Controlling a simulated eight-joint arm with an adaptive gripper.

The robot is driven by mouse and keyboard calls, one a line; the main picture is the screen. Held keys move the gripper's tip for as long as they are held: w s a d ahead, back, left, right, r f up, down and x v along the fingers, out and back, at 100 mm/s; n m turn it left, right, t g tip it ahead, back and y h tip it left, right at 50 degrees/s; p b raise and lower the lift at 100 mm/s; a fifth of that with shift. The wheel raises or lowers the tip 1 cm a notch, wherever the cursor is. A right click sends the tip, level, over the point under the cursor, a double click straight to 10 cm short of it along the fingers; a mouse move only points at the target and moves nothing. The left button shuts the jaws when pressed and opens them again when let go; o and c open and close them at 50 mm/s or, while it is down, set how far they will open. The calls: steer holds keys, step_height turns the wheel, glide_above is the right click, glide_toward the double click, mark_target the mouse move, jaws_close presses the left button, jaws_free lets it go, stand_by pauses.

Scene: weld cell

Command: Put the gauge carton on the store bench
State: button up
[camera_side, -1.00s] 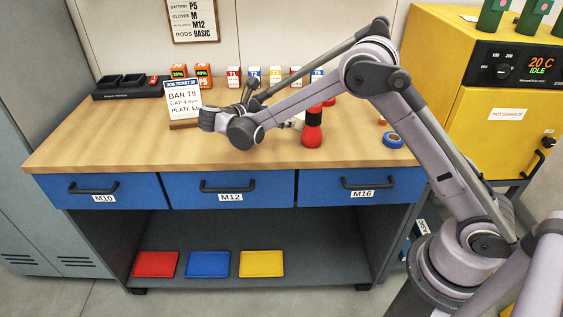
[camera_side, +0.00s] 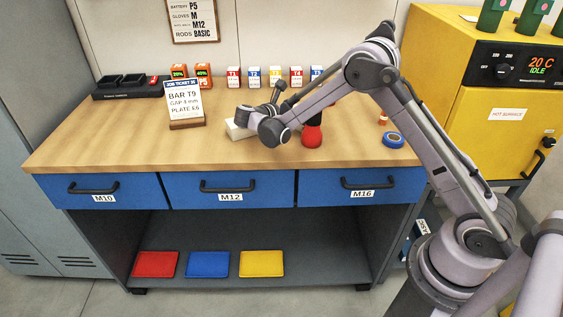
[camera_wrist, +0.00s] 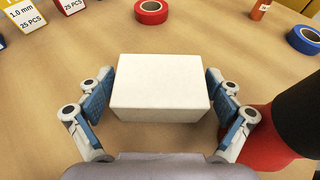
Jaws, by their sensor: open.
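In the wrist view a plain white carton (camera_wrist: 160,88) lies on the wooden bench top, with no label showing. My gripper (camera_wrist: 160,95) is open, with one blue-padded finger at each side of it. Narrow gaps seem to remain; contact is unclear. In the side view my forearm hides most of my gripper. A pale block (camera_side: 238,128) shows beside my wrist there; I cannot tell if it is the same carton. The bench (camera_side: 95,140) has blue drawers; nothing marks it as the store bench.
A red and black cylinder (camera_wrist: 285,130) stands close to my right finger. Blue tape (camera_side: 393,140) and red tape (camera_wrist: 151,11) lie beyond. A job ticket (camera_side: 185,103) stands at left. Small labelled boxes (camera_side: 254,77) line the back. The bench's front left is clear.

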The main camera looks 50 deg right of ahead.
steer(key=c, duration=1.2)
step_height(320, 180, up, 9)
steer(key=shift+r, duration=0.1)
steer(key=shift+a+r, duration=0.2)
steer(key=shift+w+a+r+n+t, duration=0.1)
steer(key=shift+a+n+t, duration=0.25)
steer(key=shift+n+t, duration=0.2)
steer(key=shift+s+a+f+n+t+y, duration=0.2)
steer(key=shift+s+a+n+t+y, duration=1.35)
steer(key=shift+a+n+t, duration=0.9)
steer(key=shift+s+a+f+n+t+y, duration=0.25)
steer(key=shift+s+a+n+t+y, duration=1.55)
steer(key=shift+a, duration=1.2)
steer(key=shift+s+a+f+n+t+y, duration=0.2)
steer(key=shift+s+a+n+t+y, duration=1.3)
steer(key=shift+a+n, duration=1.15)
steer(key=shift+w+a, duration=0.1)
steer(key=shift+w, duration=0.2)
